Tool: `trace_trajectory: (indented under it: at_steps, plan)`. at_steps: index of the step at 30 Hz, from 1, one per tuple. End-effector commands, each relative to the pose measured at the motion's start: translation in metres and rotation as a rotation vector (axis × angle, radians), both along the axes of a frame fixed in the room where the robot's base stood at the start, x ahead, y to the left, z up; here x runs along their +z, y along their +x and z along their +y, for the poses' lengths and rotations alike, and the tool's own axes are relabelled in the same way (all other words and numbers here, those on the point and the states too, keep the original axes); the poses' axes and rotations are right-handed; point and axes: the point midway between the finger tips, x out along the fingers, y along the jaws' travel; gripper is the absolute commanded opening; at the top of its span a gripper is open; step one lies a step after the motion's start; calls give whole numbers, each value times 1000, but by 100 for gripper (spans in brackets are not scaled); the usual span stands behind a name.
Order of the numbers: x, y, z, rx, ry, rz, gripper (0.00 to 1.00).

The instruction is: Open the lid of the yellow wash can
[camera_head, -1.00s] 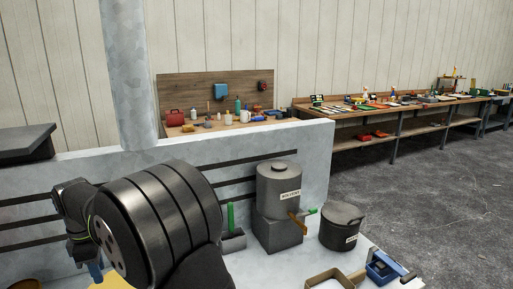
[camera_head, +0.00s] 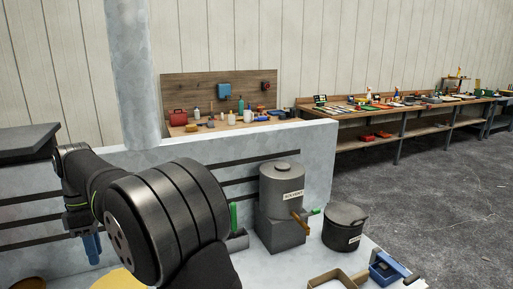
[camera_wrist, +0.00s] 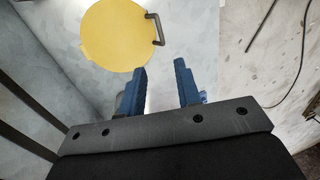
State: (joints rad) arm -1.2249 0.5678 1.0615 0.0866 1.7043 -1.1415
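The yellow wash can shows in the wrist view as a round yellow lid (camera_wrist: 117,36) with a dark grey handle (camera_wrist: 154,29) on its right edge. The lid looks shut. My gripper (camera_wrist: 163,75) is open and empty, its two blue fingers just below and right of the lid in that view, with the handle ahead of the gap between them. They look apart from the handle. In the head view part of the yellow can (camera_head: 118,279) shows at the bottom edge, mostly hidden by my arm. My blue fingers (camera_head: 91,248) show left of it.
A grey solvent can (camera_head: 282,190) stands on a block, with a black lidded pot (camera_head: 345,226) to its right. A wooden tray (camera_head: 335,280) and a blue box (camera_head: 383,271) lie at front right. A low pale wall (camera_head: 317,165) runs behind.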

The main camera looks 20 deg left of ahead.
Motion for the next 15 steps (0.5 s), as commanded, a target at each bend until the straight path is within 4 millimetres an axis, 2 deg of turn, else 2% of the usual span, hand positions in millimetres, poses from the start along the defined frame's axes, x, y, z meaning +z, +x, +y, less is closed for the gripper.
trace_trajectory:
  at_steps: [6,15]
  plan:
    - [-20,-3,-3,1,2,-2,31]
    - [-23,-4,-3,0,4,-2,31]
